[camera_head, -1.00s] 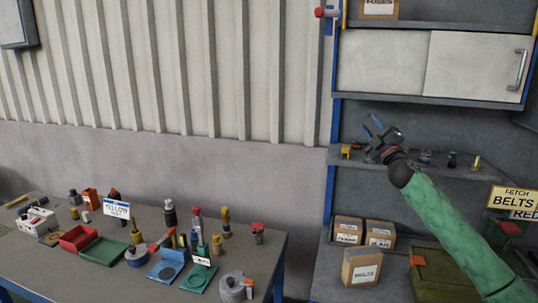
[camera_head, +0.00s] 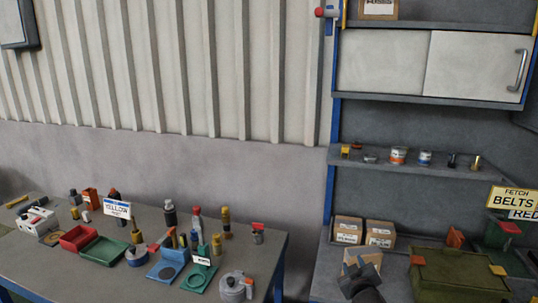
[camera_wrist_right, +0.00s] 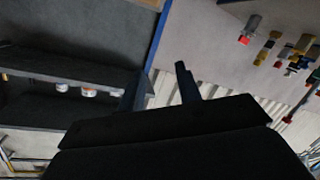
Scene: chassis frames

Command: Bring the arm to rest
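Most of my right arm is out of the head view. My left gripper is in neither view.
A workbench (camera_head: 238,262) with bottles, tools and trays stands at left. The shelf (camera_head: 420,168) at right holds small cans and parts. Two labelled boxes (camera_head: 348,229) and a green case (camera_head: 450,275) sit below it. The wall between is bare.

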